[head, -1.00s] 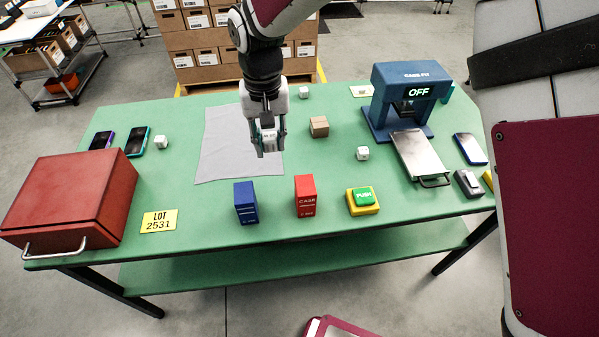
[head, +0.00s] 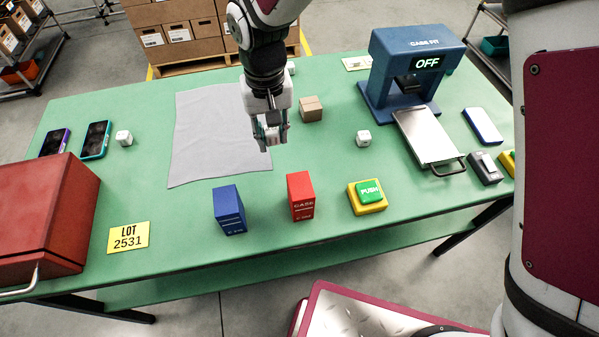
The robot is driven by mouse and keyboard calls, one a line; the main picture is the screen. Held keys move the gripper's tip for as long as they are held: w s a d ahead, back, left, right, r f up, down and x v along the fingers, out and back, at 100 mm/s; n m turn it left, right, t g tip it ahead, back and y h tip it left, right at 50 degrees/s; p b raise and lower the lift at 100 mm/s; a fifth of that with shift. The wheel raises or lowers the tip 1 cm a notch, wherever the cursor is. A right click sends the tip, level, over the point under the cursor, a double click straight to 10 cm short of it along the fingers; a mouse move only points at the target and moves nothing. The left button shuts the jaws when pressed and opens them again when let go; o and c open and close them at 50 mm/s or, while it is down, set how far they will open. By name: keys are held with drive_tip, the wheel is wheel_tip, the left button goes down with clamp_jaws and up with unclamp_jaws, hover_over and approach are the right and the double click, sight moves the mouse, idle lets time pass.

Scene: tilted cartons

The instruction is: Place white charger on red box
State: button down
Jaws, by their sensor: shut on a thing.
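My gripper (head: 269,141) points down above the table, near the right edge of the grey cloth, with its fingers shut on a white charger (head: 270,132). The fingers partly hide the charger, which is held clear of the table. The small upright red box (head: 301,197), with CASE lettering, stands near the front edge, below and to the right of my gripper in the picture.
A blue box (head: 229,210) stands left of the red box, and a yellow push-button (head: 367,196) right of it. A large red case (head: 45,215) fills the left end. A small brown carton (head: 312,109) and a blue CASE FIT machine (head: 405,75) stand farther back.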

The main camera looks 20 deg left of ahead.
drive_tip(key=p, duration=0.2)
hover_over(301, 187)
drive_tip(key=shift+f, duration=0.45)
drive_tip(key=shift+f+p, duration=0.5)
drive_tip(key=shift+f, duration=1.3)
drive_tip(key=shift+f, duration=0.15)
drive_tip(key=c, duration=1.2)
unclamp_jaws()
drive_tip(key=shift+c, duration=0.2)
